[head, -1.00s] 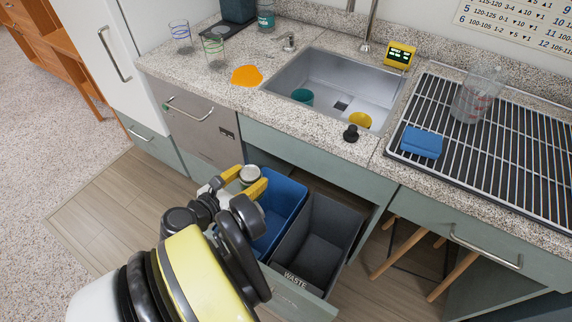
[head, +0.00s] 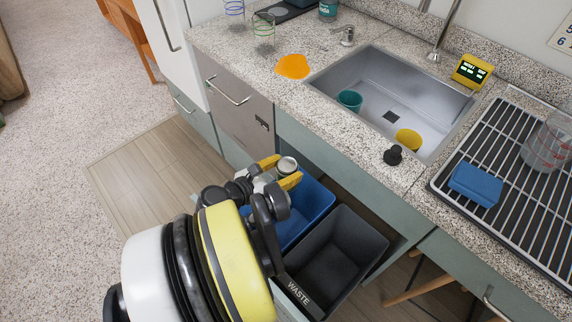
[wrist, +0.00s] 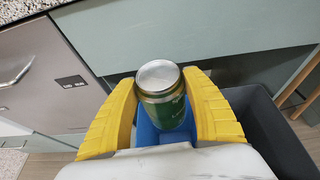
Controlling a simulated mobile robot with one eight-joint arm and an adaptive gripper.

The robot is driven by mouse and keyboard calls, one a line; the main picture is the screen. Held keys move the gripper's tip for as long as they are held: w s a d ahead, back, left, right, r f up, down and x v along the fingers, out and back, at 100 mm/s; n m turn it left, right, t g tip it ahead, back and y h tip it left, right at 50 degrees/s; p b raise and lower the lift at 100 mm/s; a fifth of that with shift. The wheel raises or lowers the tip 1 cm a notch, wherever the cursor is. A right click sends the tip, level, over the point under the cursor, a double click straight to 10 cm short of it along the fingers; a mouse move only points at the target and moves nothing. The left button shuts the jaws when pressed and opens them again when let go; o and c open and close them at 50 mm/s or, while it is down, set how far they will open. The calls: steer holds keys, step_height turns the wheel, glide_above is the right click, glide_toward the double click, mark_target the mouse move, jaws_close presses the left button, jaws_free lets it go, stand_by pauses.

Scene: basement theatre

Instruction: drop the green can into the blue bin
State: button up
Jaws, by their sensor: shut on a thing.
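The can (head: 287,167) has a silver top, and its green side shows in the wrist view (wrist: 165,113). My gripper (head: 279,171) is shut on it, with a yellow finger on each side; the can is upright. The blue bin (head: 318,198) stands in the pulled-out drawer under the counter. In the head view the can is at the bin's back left edge. In the wrist view the blue bin (wrist: 148,134) shows below and beside the can. My arm hides part of the bin, and its floor is not clearly seen.
A dark grey bin (head: 345,243) marked WASTE stands right of the blue one. The counter front (head: 335,165) and a steel appliance door (head: 235,105) are close behind the gripper. The sink (head: 400,90) holds two cups. Wooden floor is clear at left.

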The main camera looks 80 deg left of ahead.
steer(key=shift+f, duration=0.4)
steer(key=o, duration=0.8)
steer(key=shift+o, duration=0.2)
steer(key=shift+r, duration=0.1)
steer(key=v, duration=1.2)
